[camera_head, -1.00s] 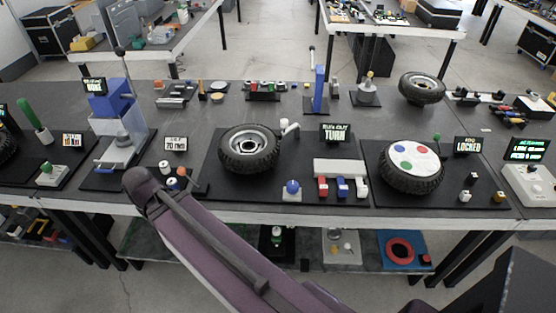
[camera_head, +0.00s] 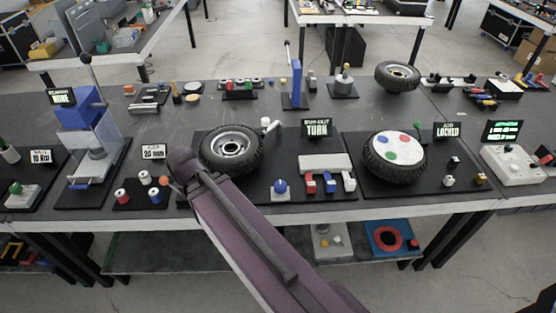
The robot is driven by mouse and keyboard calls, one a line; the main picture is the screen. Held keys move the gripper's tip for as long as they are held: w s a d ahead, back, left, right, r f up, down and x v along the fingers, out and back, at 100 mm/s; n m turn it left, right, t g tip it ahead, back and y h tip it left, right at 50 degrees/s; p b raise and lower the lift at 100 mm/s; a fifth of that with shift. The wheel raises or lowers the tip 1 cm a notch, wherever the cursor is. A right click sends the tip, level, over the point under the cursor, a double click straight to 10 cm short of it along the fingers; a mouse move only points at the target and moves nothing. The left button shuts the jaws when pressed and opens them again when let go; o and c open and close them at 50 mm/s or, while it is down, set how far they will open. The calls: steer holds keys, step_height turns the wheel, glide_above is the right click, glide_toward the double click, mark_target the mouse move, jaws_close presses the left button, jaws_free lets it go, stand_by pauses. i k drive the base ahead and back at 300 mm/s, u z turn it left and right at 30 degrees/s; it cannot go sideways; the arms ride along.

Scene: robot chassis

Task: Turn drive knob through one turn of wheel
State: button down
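A dark-tyred wheel (camera_head: 207,158) with a silver rim lies on a black board behind my raised purple arm. A round blue knob (camera_head: 280,187) stands on a pale base in front of it to the right. I cannot tell for sure whether this is the drive knob. A small display (camera_head: 317,128) behind the board seems to read "RUN-OUT TURN". A white cylindrical part (camera_head: 270,124) sits by the wheel's far right edge. My arm's rounded end overlaps the wheel's front left edge in the picture. My gripper and its fingers cannot be made out.
Red and blue blocks stand before a pale bar (camera_head: 325,164) to the right. A second wheel (camera_head: 382,175) with coloured discs is further right, beside a "LOCKED" display (camera_head: 447,131). Small coloured spools (camera_head: 121,195) and a clear-sided blue device (camera_head: 92,155) are left.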

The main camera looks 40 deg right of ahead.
mark_target(280, 185)
steer(key=z, duration=0.9)
steer(key=k, duration=0.95)
steer(key=u, duration=0.05)
steer(key=i, duration=0.65)
steer(key=z, duration=0.05)
